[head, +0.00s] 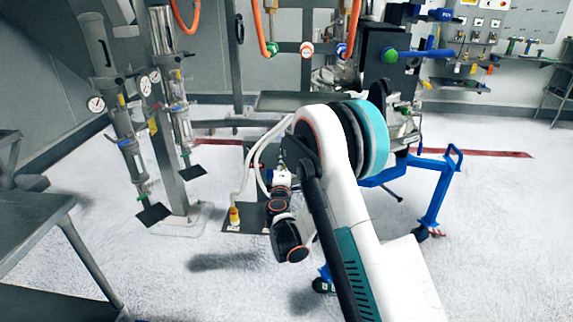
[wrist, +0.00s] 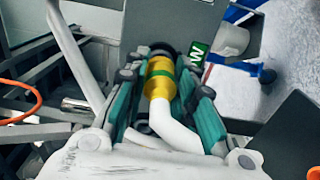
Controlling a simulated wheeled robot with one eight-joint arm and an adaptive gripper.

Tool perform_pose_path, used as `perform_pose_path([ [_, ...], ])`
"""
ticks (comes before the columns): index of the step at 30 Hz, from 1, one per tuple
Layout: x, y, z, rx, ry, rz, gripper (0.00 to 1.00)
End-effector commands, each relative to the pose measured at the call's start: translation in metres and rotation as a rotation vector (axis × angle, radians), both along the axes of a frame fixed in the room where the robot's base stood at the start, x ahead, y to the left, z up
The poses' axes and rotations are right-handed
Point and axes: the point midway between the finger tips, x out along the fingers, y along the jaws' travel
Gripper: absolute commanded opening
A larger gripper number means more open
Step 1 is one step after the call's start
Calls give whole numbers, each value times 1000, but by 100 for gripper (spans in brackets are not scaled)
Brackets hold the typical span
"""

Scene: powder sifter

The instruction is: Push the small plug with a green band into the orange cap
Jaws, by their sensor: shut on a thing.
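A bent white hose (wrist: 172,128) runs from the plug back toward the camera. A dark round part (wrist: 161,48) lies just beyond the plug's far end; I cannot tell whether they touch. In the head view my arm hides the gripper's fingers and the held plug. A round orange cap (head: 307,48) with a pale centre hangs at the top middle; I cannot tell whether it is the task's cap.
A yellow fitting (head: 234,216) ends a white hose left of my arm. A blue wheeled frame (head: 436,195) stands right, and metal columns with gauges (head: 127,140) stand left. A dark bench (head: 35,225) fills the lower left. Pale floor (head: 225,290) is open in front.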

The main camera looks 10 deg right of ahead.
Motion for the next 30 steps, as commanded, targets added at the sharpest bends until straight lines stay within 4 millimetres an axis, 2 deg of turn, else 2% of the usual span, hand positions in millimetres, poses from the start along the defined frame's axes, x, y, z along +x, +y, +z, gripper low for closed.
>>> perform_pose_path([
  [30,-35,12,0,0,0,1,0],
])
